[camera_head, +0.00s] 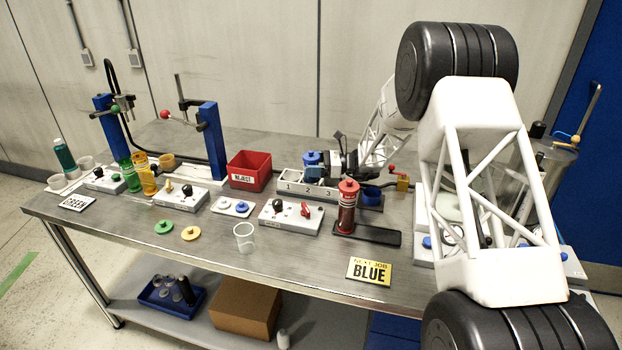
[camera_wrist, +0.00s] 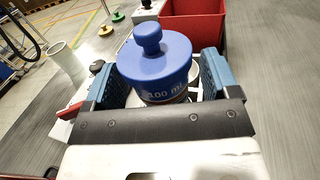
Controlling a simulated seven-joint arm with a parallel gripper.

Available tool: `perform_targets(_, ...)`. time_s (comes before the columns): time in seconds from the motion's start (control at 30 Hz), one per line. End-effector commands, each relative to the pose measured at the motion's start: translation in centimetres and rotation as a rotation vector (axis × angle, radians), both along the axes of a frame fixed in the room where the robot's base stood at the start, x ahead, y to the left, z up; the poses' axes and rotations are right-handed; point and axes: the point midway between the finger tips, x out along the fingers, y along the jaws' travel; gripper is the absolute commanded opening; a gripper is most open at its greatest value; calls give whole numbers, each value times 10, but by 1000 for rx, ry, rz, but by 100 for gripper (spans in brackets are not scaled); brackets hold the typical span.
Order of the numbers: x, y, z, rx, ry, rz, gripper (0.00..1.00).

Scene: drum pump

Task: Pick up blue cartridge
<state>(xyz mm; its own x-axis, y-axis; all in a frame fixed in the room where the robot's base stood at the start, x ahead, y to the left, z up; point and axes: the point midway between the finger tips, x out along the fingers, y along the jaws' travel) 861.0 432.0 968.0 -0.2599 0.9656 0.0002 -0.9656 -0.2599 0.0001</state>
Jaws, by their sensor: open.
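The blue cartridge (camera_wrist: 155,65) has a wide blue cap with a round knob and "100 ml" lettering. In the wrist view it sits between the two blue-padded fingers of my gripper (camera_wrist: 160,78). The gripper is open, and I cannot tell whether either pad touches the cap. In the head view the blue cartridge (camera_head: 311,158) stands at the numbered grey rack (camera_head: 292,187), with my gripper (camera_head: 328,160) right beside it. The cartridge's lower body is hidden.
A red reject bin (camera_head: 249,171) stands left of the rack. A red cartridge (camera_head: 347,208) stands upright in front, near a black tray (camera_head: 380,236). A control box (camera_head: 291,217) and clear cup (camera_head: 244,238) are nearer the front. A yellow sign (camera_head: 369,271) reads "NEXT JOB BLUE".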

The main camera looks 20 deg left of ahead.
Motion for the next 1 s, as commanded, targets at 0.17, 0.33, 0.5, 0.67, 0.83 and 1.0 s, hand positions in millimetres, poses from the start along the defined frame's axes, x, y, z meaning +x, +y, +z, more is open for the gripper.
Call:
perform_targets(0.17,0,0,0,0,0,0,61)
perform_targets(0.33,0,0,0,0,0,0,35)
perform_targets(0.5,0,0,0,0,0,0,10)
perform_targets(0.67,0,0,0,0,0,0,4)
perform_targets(0.83,0,0,3,0,-1,0,4)
perform_targets(1.0,0,0,14,0,-1,0,4)
